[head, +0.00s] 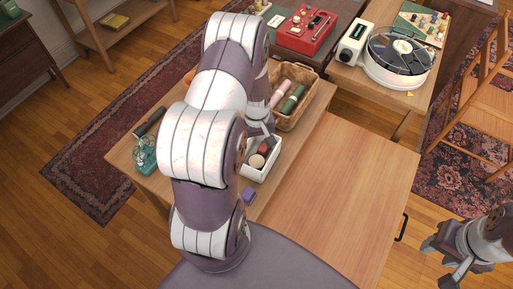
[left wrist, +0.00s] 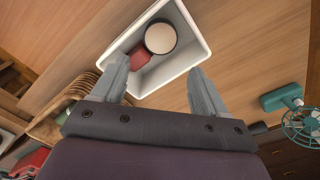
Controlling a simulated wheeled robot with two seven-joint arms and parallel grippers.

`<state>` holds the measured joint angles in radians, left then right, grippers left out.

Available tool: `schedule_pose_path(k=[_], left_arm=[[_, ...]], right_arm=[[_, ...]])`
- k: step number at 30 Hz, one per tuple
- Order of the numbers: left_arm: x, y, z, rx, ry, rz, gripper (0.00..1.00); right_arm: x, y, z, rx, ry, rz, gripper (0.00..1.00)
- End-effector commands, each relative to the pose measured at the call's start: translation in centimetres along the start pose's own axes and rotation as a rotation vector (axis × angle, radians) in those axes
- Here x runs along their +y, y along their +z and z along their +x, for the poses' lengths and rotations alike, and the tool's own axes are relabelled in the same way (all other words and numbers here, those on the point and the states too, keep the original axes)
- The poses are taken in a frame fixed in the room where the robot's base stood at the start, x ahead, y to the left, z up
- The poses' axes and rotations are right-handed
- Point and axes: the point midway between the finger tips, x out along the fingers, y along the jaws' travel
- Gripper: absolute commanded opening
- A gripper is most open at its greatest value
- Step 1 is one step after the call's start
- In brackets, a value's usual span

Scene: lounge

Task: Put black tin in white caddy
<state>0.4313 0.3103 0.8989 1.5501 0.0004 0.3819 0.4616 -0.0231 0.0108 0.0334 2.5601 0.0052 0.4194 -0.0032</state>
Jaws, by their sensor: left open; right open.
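The white caddy (head: 247,173) stands on the wooden table, partly covered by my left arm; it fills the top middle of the left wrist view (left wrist: 197,40). Inside it are a round tin with a pale top and dark side (left wrist: 160,38), which looks like the black tin, and a red item (left wrist: 139,55). The round tin's pale top also shows in the head view (head: 256,161). My left gripper (left wrist: 158,72) is open over the caddy's near side, its fingers apart and holding nothing. My right gripper (head: 452,268) is open and empty, low at the right.
A wicker basket (head: 306,99) with rolled items stands behind the caddy. A teal fan (head: 146,155) and a dark long item (head: 150,122) are at the table's left. The wooden surface (head: 335,195) right of the caddy is clear. A turntable (head: 398,55) stands farther back.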

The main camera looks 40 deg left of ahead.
Motion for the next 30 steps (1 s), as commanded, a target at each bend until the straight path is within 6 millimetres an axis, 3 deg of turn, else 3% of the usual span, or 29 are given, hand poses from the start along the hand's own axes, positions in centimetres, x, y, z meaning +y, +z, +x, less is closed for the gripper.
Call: schedule_pose_path(k=[6, 12, 14, 18, 24, 30], left_arm=[[0.0, 0.0, -5.2, 0.002, 0.001, 0.000, 0.73], [0.7, 0.8, -7.8, 0.006, 0.003, 0.053, 0.73], [1.7, 2.1, -9.2, 0.017, 0.009, 0.144, 0.73], [3.9, 7.7, -13.0, 0.055, 0.029, 0.459, 0.73], [4.0, 14.6, -15.8, 0.099, 0.051, 0.820, 0.73], [3.5, 16.4, -16.2, 0.109, 0.056, 0.920, 0.73]], right_arm=[[0.0, 0.0, 0.3, 0.000, 0.000, 0.000, 0.43], [0.0, 0.0, 0.3, 0.000, 0.000, 0.000, 0.43], [0.0, 0.0, 0.3, 0.000, 0.000, 0.000, 0.43], [0.0, 0.0, 0.3, 0.000, 0.000, 0.000, 0.43], [0.0, 0.0, 0.4, 0.000, 0.000, 0.000, 0.43], [0.0, 0.0, 0.4, 0.000, 0.000, 0.000, 0.43]])
